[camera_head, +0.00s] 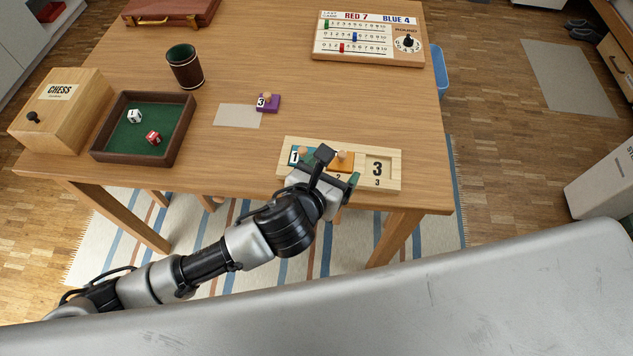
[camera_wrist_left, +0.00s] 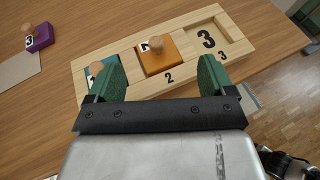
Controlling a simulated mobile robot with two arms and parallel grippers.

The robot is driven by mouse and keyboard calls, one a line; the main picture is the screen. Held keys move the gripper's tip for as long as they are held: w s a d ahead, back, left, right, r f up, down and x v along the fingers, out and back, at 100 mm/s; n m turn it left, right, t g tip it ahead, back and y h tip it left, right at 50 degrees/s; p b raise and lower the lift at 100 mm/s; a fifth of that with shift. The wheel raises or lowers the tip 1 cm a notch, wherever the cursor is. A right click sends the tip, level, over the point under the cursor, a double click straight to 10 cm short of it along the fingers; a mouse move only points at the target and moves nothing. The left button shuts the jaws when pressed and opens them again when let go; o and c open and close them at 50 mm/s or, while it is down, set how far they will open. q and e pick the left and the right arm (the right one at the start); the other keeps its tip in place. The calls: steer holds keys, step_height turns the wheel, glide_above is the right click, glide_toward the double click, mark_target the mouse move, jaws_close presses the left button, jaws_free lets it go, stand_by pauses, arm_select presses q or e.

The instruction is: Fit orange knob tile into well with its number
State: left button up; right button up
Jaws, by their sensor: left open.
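The orange knob tile (camera_head: 346,167), numbered 2, is at the middle well of the wooden number board (camera_head: 393,183). In the left wrist view the orange tile (camera_wrist_left: 158,59) lies above the printed 2, with its round wooden knob up; I cannot tell whether it sits fully flush. My left gripper (camera_head: 338,168) is over the board's front side, close to the orange tile. In the left wrist view its green fingers (camera_wrist_left: 160,78) are spread apart with nothing between them. The gripper hides part of the tile in the head view. My right gripper is not in view.
A teal tile (camera_head: 296,157) numbered 1 is in the left well; the right well (camera_head: 378,167) is empty and shows 3. A purple tile (camera_head: 268,103) numbered 3 stands beside a pale mat (camera_head: 236,116). A dice tray (camera_head: 175,154) stands left.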

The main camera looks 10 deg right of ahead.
arm_select(q)
steer(key=v, duration=0.7)
steer(key=shift+s+r+p, duration=0.2)
steer(key=shift+r+p, duration=0.15)
steer(key=shift+p, duration=0.05)
steer(key=shift+a, duration=0.15)
